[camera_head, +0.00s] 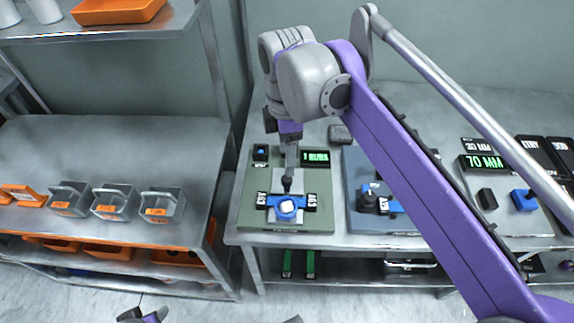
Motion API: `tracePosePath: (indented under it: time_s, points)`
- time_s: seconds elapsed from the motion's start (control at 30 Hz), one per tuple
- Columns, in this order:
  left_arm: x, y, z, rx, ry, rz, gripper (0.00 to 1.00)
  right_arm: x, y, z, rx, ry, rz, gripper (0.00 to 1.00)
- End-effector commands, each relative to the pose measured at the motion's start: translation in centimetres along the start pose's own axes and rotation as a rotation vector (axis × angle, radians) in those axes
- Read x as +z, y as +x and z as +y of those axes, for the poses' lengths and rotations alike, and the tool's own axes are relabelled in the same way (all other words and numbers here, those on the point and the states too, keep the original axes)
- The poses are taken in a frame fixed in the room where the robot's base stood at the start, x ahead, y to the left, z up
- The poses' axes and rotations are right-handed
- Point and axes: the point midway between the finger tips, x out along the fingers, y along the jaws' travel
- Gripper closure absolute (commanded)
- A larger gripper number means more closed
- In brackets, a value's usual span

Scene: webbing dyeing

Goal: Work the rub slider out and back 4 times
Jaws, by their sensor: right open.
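The rub slider (287,208) is a blue piece with a white top. It sits near the front of a grey-green station board (254,217) on the metal bench, between two black labels. My right gripper (287,186) points down just behind the slider, its dark fingertips close to it. It is open; whether the fingertips touch the slider I cannot tell. A green-lit counter (315,158) behind it on the right appears to read "1 RUBS". My left gripper cannot be made out; only small dark and purple parts of mine show at the bottom edge.
A blue-grey station (351,222) with a dark and blue fixture stands right of the board, partly behind my right arm. A shelf (93,135) with grey bins stands left. Green strips (287,263) lie below the bench.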

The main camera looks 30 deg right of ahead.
Motion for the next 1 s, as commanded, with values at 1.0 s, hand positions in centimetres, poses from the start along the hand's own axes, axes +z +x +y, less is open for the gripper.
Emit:
tracePosePath:
  time_s: [1.0]
  points:
    - [-0.1, -0.1, 0.0, 0.0, 0.0, 0.0, 0.5, 0.1, 0.8, 0.4, 0.001, 0.0, 0.0, 0.36]
